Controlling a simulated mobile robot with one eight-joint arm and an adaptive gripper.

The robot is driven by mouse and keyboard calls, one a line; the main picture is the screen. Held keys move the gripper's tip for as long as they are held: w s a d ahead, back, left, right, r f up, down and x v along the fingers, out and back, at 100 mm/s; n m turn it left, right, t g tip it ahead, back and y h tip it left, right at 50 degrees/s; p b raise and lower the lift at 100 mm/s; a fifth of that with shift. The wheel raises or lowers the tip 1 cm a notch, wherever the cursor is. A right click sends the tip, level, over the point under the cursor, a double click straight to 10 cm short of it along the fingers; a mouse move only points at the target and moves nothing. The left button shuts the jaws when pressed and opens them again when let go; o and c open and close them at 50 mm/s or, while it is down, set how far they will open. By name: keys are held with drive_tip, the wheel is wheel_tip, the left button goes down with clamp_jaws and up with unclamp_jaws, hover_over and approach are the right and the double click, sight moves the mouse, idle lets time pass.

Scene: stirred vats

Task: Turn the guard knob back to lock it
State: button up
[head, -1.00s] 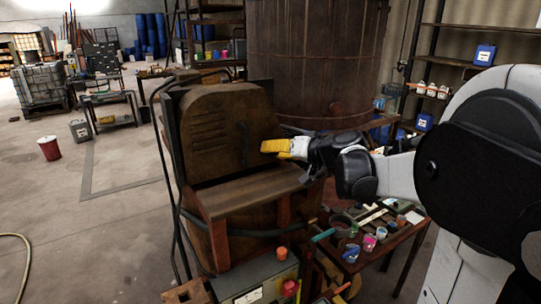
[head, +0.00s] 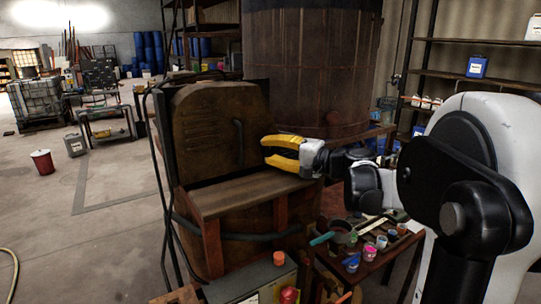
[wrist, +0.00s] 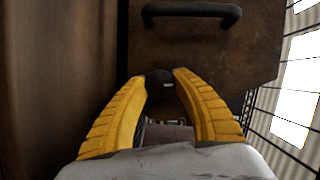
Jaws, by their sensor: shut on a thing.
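The guard is a rusty brown cover with a rounded top (head: 203,125), upright on the machine in the head view, with a dark bar handle on its face. In the wrist view its rusty face (wrist: 200,50) and black handle (wrist: 190,11) are at the top. The guard knob (wrist: 160,84) is small, round and black with a pale mark. My gripper (head: 265,151) has yellow fingers at the guard's right side. In the wrist view my gripper (wrist: 160,76) is shut on the knob, one finger on each side. The knob cannot be made out in the head view.
A large wooden vat (head: 312,70) stands behind the guard. A wooden ledge (head: 250,192) juts out below it. A small table (head: 372,272) with cups and tools stands below my arm. Black cables hang at the guard's left. The floor at left is mostly open.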

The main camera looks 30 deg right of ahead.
drive_tip(key=shift+m, duration=0.3)
idle(0.4)
drive_tip(key=o, duration=1.2)
drive_tip(key=shift+a, duration=0.1)
drive_tip(key=v, duration=1.2)
drive_tip(key=shift+f, duration=0.1)
